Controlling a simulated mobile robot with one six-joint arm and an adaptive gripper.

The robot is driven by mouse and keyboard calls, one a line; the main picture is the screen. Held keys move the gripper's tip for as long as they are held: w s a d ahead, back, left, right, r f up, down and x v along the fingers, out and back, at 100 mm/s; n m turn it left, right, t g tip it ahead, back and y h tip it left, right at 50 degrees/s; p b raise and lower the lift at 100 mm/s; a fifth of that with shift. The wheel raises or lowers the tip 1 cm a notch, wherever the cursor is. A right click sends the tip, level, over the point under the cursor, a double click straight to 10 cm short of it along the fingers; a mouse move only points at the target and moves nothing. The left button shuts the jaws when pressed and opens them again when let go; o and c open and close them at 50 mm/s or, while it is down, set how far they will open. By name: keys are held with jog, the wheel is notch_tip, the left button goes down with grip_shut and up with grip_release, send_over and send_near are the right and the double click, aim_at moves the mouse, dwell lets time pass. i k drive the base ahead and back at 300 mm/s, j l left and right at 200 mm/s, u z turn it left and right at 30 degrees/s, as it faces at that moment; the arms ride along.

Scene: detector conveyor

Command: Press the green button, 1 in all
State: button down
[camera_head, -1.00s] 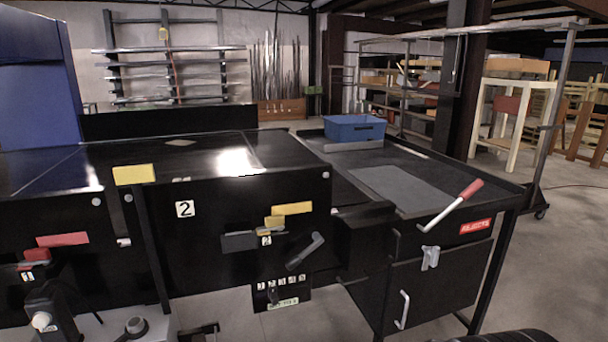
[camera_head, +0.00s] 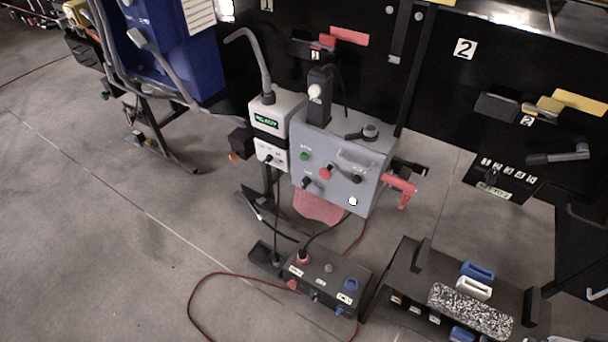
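A small green button (camera_head: 304,156) sits at the upper left of the front face of a grey control box (camera_head: 336,152). A red button (camera_head: 325,173) is to its lower right, with black knobs nearby on the same face. The green button is unobstructed in the head view. My gripper is not visible in this frame.
A white device with a green display (camera_head: 267,121) stands left of the grey box. A dark pedal-like box (camera_head: 323,284) with a red cable lies on the floor below. A rack with a speckled block (camera_head: 470,310) is at the lower right. The floor at left is open.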

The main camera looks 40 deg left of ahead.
aim_at(303, 157)
jog(key=k+j+u, duration=0.15)
jog(key=u, duration=1.15)
jog(key=i+j+z, duration=0.2)
jog(key=j, duration=0.3)
jog(key=i+j+z, duration=0.2)
jog(key=j, duration=0.3)
jog(key=i+j+z, duration=0.2)
jog(key=j, duration=0.3)
jog(key=j+z, duration=0.2)
jog(key=j, duration=0.35)
jog(key=j+z, duration=0.2)
jog(key=j, duration=0.35)
jog(key=i, duration=0.05)
